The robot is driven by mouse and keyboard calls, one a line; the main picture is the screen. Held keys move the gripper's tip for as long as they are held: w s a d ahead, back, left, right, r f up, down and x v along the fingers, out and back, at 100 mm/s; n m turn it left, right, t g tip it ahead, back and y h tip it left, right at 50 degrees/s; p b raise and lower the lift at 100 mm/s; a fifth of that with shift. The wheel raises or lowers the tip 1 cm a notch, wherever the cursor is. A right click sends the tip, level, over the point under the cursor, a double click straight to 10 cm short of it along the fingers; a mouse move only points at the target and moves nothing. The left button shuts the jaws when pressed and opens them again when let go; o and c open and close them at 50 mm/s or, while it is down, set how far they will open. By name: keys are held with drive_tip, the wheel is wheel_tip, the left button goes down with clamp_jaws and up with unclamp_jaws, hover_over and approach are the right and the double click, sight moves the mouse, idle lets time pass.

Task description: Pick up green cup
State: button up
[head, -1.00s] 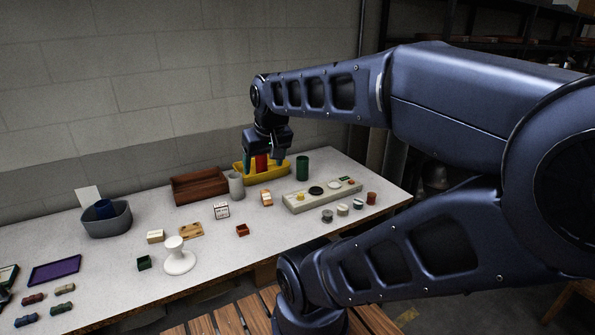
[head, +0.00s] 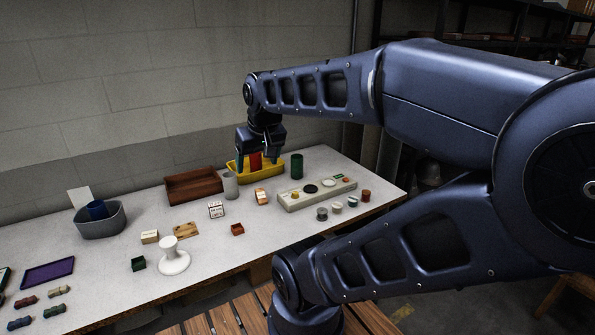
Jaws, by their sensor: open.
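The green cup (head: 297,167) is a dark green upright cylinder on the white table, just right of the yellow tray. My gripper (head: 256,160) is open, pointing down over the yellow tray (head: 262,176), left of the green cup and apart from it. A red cup (head: 255,160) shows between the fingers in the picture; I cannot tell whether they touch it. The lower part of the red thing is hidden by the tray wall.
A grey cylinder (head: 230,186) and a brown wooden box (head: 193,184) stand left of the tray. A beige panel (head: 316,194) lies in front of the green cup, with small round tins (head: 337,207) before it. A grey bin (head: 101,224) stands at far left.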

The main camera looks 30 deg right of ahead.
drive_tip(key=shift+w, duration=0.1)
drive_tip(key=w+d+m+y, duration=0.1)
drive_tip(key=w+d+m, duration=0.3)
drive_tip(key=w, duration=0.8)
drive_tip(key=m+g+h, duration=0.3)
drive_tip(key=m+h, duration=0.2)
drive_tip(key=m, duration=0.4)
hover_over(298, 161)
drive_tip(key=w+a, duration=0.2)
wheel_tip(298, 161, down, 20)
drive_tip(key=shift+s+x, duration=0.1)
drive_tip(key=shift+x, duration=2.55)
drive_tip(key=shift+s+x, duration=0.15)
drive_tip(key=shift+x, duration=2.55)
drive_tip(key=c, duration=1.1)
